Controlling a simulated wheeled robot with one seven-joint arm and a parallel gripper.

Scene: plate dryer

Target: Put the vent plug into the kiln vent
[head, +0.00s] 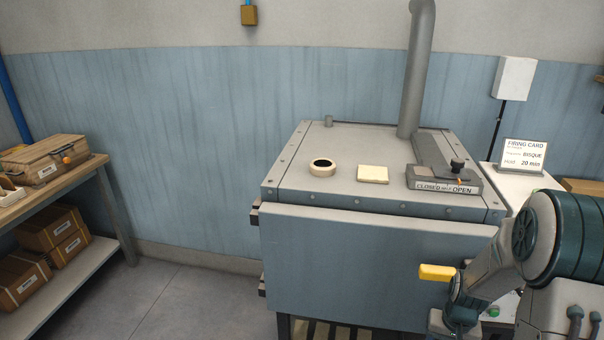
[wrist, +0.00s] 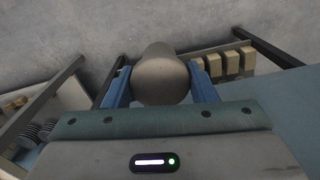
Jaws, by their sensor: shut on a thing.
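The kiln vent (head: 322,167) is a pale round collar with a dark, open hole on top of the grey kiln (head: 375,245), left of a cream square pad (head: 373,174). In the wrist view my gripper (wrist: 160,74) has its blue fingers closed on both sides of a rounded grey-brown piece, which looks like the vent plug (wrist: 161,84). The plug's far end is hidden. In the head view my arm is low at the right, in front of the kiln; the fingers and plug cannot be made out there.
A slide lever (head: 457,166) marked CLOSED and OPEN and a flue pipe (head: 416,70) stand right of the vent. A yellow handle (head: 437,272) juts from the kiln front. A shelf with boxes (head: 52,232) is at the left; floor between is clear.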

